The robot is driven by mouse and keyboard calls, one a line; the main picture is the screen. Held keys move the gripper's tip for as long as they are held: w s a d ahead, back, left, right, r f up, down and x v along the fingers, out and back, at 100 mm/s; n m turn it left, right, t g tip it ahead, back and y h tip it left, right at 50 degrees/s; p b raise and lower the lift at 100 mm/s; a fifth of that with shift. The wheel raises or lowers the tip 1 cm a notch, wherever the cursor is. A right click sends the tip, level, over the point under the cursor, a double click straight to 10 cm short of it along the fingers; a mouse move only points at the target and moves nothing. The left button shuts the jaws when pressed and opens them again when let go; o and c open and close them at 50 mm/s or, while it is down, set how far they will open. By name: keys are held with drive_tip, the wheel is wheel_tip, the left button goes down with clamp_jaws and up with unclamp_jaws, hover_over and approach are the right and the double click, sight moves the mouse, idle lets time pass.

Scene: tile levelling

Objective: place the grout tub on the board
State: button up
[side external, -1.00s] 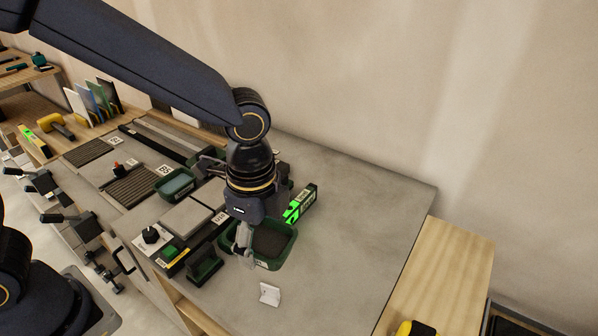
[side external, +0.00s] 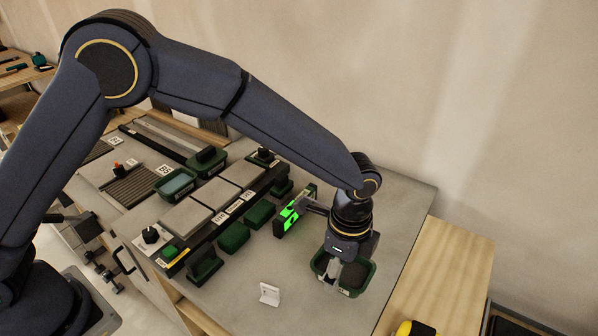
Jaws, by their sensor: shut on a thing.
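The grout tub (side external: 355,277) is a green open tray with dark contents, at the right part of the grey worktop. My gripper (side external: 334,270) points down and is shut on the tub's near-left wall. The gripper and wrist hide the tub's back part. I cannot tell whether the tub touches the surface or hangs just above it. The task's board is not clearly identifiable; the grey worktop (side external: 300,308) and a dark-framed row of grey tiles (side external: 214,193) are both in view.
A level with bright green faces (side external: 292,212) stands left of the gripper. Green blocks (side external: 234,237) sit beside the tile row. A small white card holder (side external: 269,294) stands in front. A wooden bench (side external: 452,265) adjoins at right. The worktop's front right is bare.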

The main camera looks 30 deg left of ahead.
sight(343, 276)
drive_tip(key=shift+w+d+f, duration=0.15)
drive_tip(key=shift+w+f, duration=0.05)
drive_tip(key=shift+f, duration=1.6)
drive_tip(key=shift+f, duration=0.15)
drive_tip(key=o, duration=1.4)
